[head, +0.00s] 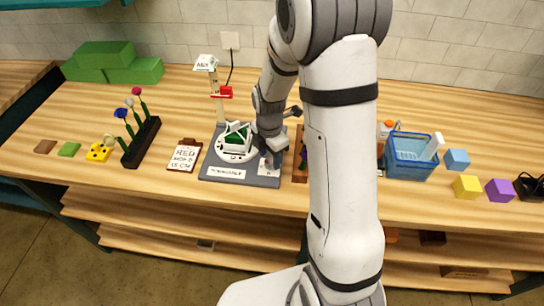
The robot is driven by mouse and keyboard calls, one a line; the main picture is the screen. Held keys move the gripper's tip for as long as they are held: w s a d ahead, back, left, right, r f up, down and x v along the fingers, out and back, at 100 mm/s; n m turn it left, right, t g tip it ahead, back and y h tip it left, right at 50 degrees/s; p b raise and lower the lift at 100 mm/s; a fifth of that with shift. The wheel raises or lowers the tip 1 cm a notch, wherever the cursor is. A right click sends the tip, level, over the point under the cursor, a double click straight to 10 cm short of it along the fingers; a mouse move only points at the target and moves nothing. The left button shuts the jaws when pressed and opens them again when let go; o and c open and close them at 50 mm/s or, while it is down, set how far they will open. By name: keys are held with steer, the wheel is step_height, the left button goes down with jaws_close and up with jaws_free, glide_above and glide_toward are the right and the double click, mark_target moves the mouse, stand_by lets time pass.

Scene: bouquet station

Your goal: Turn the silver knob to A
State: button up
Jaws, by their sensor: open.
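The bouquet station has a grey base (212,166) on the wooden table, left of my arm. On it is a round white plate (232,157) bearing a green block in a white frame (237,136). My gripper (269,152) points down over the right part of the base, close above a small white marked panel (268,168). It is open. I cannot make out the silver knob; the gripper covers that area. The panel's letters are too small to read.
A post with a red piece (221,92) and sign (206,63) rises behind the base. A flower rack (141,142) and a card (185,155) reading "RED" stand left. A blue basket (409,171) and coloured cubes (467,187) stand right. My arm hides the table's middle.

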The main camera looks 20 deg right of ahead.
steer(key=shift+f, duration=1)
